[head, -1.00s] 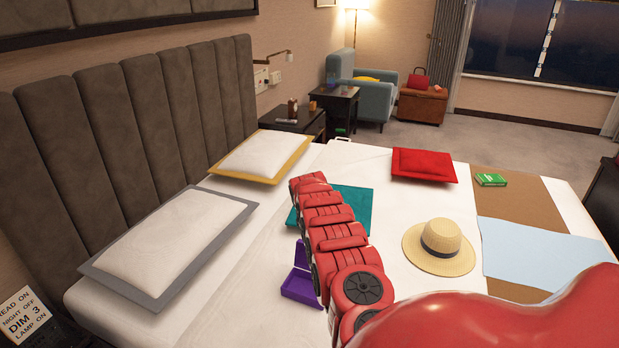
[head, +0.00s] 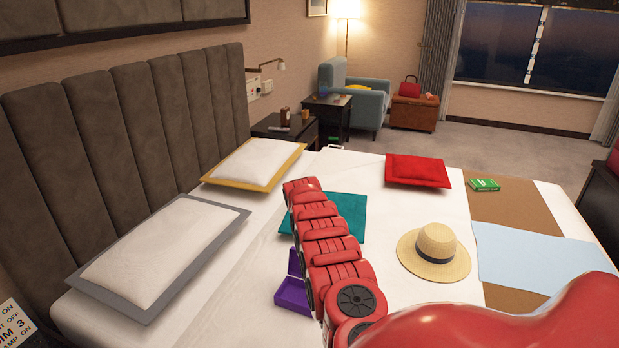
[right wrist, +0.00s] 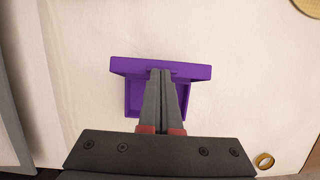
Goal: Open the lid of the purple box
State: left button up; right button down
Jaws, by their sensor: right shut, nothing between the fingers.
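The purple box (head: 291,296) lies on the white bed, partly hidden behind my right arm in the head view. Its lid (head: 294,262) stands up at the back, so the box is open. In the right wrist view the lid (right wrist: 190,71) stands across the top of the box, with the open tray (right wrist: 132,98) below it. My right gripper (right wrist: 165,72) is shut and empty, its fingertips over the middle of the lid; I cannot tell whether they touch it. The right gripper is hidden in the head view. My left gripper is out of view.
A straw hat (head: 434,251) and a teal cushion (head: 351,206) lie near the box. White pillows (head: 160,255) line the headboard; a red cushion (head: 418,170) lies at the far side. A gold ring (right wrist: 264,161) lies right of the box in the wrist view.

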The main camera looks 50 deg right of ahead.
jog(key=p+v, duration=1.2)
jog(key=v, duration=0.6)
jog(key=shift+r+p, duration=0.35)
jog(key=shift+p, duration=0.05)
jog(key=shift+s, duration=0.1)
